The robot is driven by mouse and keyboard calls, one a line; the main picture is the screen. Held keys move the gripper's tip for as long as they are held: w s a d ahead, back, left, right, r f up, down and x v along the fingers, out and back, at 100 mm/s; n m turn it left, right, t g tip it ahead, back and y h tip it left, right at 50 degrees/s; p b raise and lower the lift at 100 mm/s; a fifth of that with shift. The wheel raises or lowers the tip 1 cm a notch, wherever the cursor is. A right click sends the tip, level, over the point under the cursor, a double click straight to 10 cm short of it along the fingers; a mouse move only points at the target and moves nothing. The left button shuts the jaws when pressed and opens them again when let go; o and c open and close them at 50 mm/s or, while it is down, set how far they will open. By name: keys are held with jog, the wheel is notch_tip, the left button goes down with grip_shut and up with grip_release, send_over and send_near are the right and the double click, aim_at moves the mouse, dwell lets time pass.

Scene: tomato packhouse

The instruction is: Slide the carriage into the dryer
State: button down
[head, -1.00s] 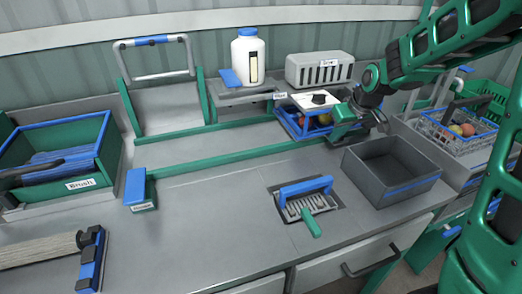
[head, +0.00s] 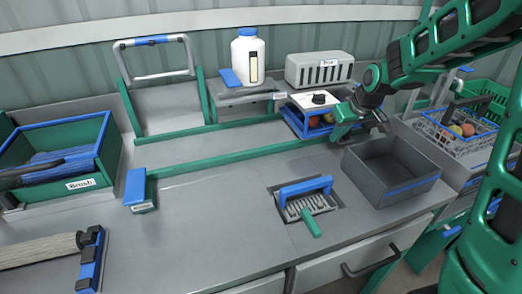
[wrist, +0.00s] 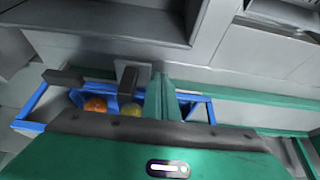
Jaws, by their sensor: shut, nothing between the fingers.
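The carriage (head: 295,122) is a low blue-framed tray holding red and orange tomatoes, at the back right between the green rails. It also shows in the wrist view (wrist: 32,112), with orange and yellow fruit inside. A pale cover with a black fitting (head: 318,99) sits over its far part. No dryer label is readable; I cannot tell whether this cover or the slotted grey box (head: 320,70) behind is the dryer. My gripper (head: 342,130) is shut and empty at the carriage's right end. Its green fingers (wrist: 163,97) show beside the blue frame; contact is unclear.
An empty grey bin (head: 385,185) stands in front of my gripper. A white jug (head: 248,58) stands on the shelf. A green guide rail (head: 220,160) ends left at a blue block (head: 136,186). A wire basket (head: 455,130) is right.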

jog(key=shift+s+a, duration=0.1)
jog(key=shift+a, duration=0.25)
jog(key=s+v, duration=0.1)
jog(key=v, duration=0.7)
jog(key=shift+s+d, duration=0.2)
jog(key=shift+d, duration=0.05)
jog(key=shift+f, duration=0.1)
jog(key=s+d+f+m+g, duration=0.1)
jog(key=s+d+m, duration=0.2)
jog(key=s, duration=0.8)
jog(key=s+d+f+m+g, duration=0.1)
jog(key=s+d, duration=0.4)
jog(key=s, duration=0.5)
jog(key=s+d+f+m+g+h, duration=0.1)
jog(key=s+d+m+g, duration=0.2)
jog(key=s, duration=0.8)
jog(key=d+m, duration=0.1)
jog(key=m, duration=0.1)
jog(key=shift+s+d+m, duration=0.2)
jog(key=shift+s+m, duration=0.1)
jog(key=shift+s, duration=0.05)
jog(key=shift+w+f, duration=0.1)
jog(key=shift+w, duration=0.05)
